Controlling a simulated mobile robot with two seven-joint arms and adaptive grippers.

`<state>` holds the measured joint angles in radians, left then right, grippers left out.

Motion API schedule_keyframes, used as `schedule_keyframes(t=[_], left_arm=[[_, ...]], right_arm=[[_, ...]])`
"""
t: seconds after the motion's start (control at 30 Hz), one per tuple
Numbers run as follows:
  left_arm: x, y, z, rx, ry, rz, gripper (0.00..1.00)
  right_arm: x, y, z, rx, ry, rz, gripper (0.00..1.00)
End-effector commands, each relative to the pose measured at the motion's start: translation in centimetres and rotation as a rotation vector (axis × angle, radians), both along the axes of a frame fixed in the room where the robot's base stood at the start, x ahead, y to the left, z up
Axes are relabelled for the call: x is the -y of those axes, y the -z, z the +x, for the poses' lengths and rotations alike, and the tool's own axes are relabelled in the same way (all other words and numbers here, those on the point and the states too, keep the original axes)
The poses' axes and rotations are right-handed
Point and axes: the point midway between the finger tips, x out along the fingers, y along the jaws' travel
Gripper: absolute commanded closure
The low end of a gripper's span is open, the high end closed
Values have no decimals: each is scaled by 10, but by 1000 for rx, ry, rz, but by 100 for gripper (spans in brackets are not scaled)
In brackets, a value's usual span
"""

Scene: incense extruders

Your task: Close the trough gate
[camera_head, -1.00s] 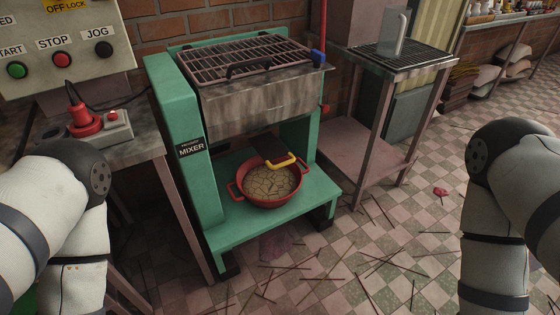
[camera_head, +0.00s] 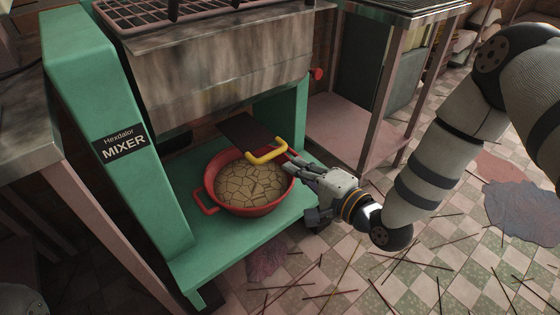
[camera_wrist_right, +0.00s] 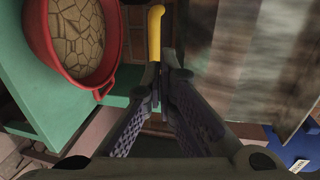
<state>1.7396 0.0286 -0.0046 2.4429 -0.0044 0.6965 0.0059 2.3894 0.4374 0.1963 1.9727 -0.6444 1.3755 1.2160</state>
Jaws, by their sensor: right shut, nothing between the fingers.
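The trough gate (camera_head: 243,130) is a dark flat plate sticking out from under the mixer's grey metal trough (camera_head: 215,62). Its yellow handle (camera_head: 267,157) is at the front, above the rear rim of a red pan. My right gripper (camera_head: 290,163) is shut and empty, with its fingertips at the handle's right end. In the right wrist view the yellow handle (camera_wrist_right: 155,38) stands just beyond the closed fingertips (camera_wrist_right: 160,82). I cannot tell whether they touch. My left gripper is out of view.
The red pan (camera_head: 206,198), full of cracked tan dough, stands on the green mixer base (camera_head: 225,252) below the gate. A metal side table (camera_head: 345,132) stands right of the mixer. Incense sticks litter the tiled floor (camera_head: 410,275).

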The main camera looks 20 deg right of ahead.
Motion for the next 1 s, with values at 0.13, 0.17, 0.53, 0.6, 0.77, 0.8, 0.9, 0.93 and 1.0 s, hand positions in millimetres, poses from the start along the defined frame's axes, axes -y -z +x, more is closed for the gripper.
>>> schedule_keyframes(t=[0.13, 0.17, 0.53, 0.6, 0.77, 0.8, 0.9, 0.93, 1.0], left_arm=[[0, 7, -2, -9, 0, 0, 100], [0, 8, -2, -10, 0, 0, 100], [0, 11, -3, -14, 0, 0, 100], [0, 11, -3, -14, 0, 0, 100], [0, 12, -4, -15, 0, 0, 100], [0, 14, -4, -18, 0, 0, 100], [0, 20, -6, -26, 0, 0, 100], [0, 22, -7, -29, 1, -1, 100], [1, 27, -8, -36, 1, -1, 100]], right_arm=[[-10, 8, 26, 0, -2, -2, 100], [-12, 9, 31, -1, -1, -1, 100], [-18, 11, 50, -4, 0, 0, 100], [-18, 11, 50, -3, 1, 0, 100], [-19, 12, 53, -2, 0, -1, 100], [-21, 12, 58, 0, 1, 0, 100], [-28, 14, 77, 0, 0, 0, 100], [-30, 14, 83, 0, 0, -1, 100], [-36, 15, 97, -1, 0, -1, 100]])
